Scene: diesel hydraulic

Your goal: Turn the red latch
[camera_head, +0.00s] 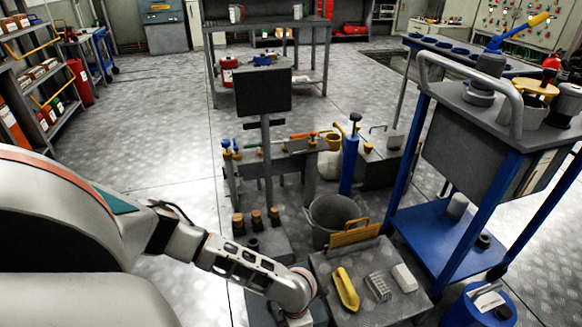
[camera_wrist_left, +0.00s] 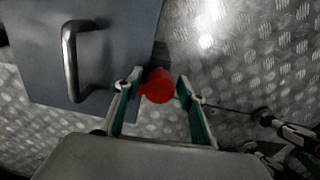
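The red latch shows in the left wrist view as a round red knob (camera_wrist_left: 158,86) beside a grey panel. My left gripper (camera_wrist_left: 160,84) is open in that view, one finger on each side of the knob. I cannot tell whether either finger touches it. In the head view my left arm reaches down to the bottom edge, and its gripper and the latch are out of sight there. Dark, pale and green parts that look like my right gripper (camera_wrist_left: 280,138) show at the lower right of the left wrist view, too dim to read.
The grey panel (camera_wrist_left: 125,35) carries a metal handle (camera_wrist_left: 70,60). In the head view a small bench (camera_head: 350,315) with a yellow-handled tool (camera_head: 345,288) stands beside my left wrist. A grey bucket (camera_head: 325,215) and a blue cart (camera_head: 440,235) stand farther right. Open floor (camera_head: 150,100) lies behind.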

